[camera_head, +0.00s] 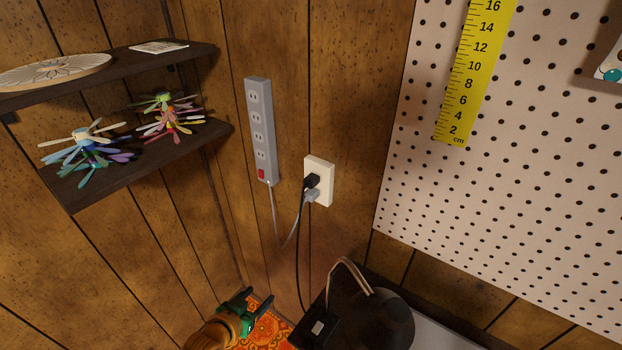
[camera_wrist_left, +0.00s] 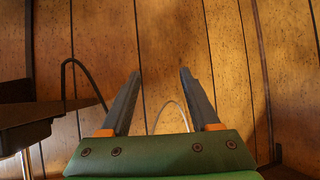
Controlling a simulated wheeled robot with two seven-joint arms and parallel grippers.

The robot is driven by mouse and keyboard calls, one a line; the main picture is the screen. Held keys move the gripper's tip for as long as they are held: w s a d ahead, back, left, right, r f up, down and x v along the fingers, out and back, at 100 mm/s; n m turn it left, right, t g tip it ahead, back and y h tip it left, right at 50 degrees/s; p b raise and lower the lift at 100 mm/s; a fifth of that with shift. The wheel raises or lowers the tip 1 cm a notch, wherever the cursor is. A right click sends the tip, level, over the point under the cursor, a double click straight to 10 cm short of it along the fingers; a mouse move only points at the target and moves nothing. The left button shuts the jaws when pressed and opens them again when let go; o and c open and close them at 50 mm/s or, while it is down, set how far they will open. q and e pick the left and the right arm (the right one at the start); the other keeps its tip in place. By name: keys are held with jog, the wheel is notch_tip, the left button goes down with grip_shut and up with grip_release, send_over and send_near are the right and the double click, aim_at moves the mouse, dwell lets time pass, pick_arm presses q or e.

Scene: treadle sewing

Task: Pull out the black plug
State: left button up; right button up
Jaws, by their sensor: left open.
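The black plug (camera_head: 312,181) sits in the upper socket of the cream wall outlet (camera_head: 322,188), with its black cord (camera_head: 299,250) hanging down. A grey plug (camera_head: 312,195) sits just below it. My left gripper (camera_head: 242,300) is low in the head view, well below and left of the outlet. In the left wrist view its two dark fingers (camera_wrist_left: 158,95) are spread apart with nothing between them. The black plug does not show in the wrist view. My right gripper is not in view.
A grey power strip (camera_head: 260,130) with a red switch is mounted left of the outlet. Dark shelves (camera_head: 140,165) with colourful items stick out at left. A dark lamp-like object (camera_head: 375,315) stands below the outlet. A pegboard (camera_head: 520,180) is at right.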

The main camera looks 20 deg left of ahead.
pick_arm(q)
jog(key=w+d+r+t+h, duration=0.1)
jog(key=w+r+t, duration=0.15)
jog(key=r, duration=0.35)
jog(key=w+d+r+t+h, duration=0.1)
jog(key=w+r, duration=0.2)
jog(key=r, duration=0.4)
jog(key=m+t+h+p, duration=0.1)
jog(key=m+t+h, duration=0.1)
jog(key=m+h, duration=0.1)
send_near(307, 185)
jog(key=w, duration=0.1)
jog(key=shift+d, duration=0.15)
jog(key=b+x, duration=0.3)
jog(key=x, duration=0.5)
jog(key=shift+w, duration=0.1)
jog(key=shift+w+d, duration=0.2)
jog(key=shift+w, duration=0.2)
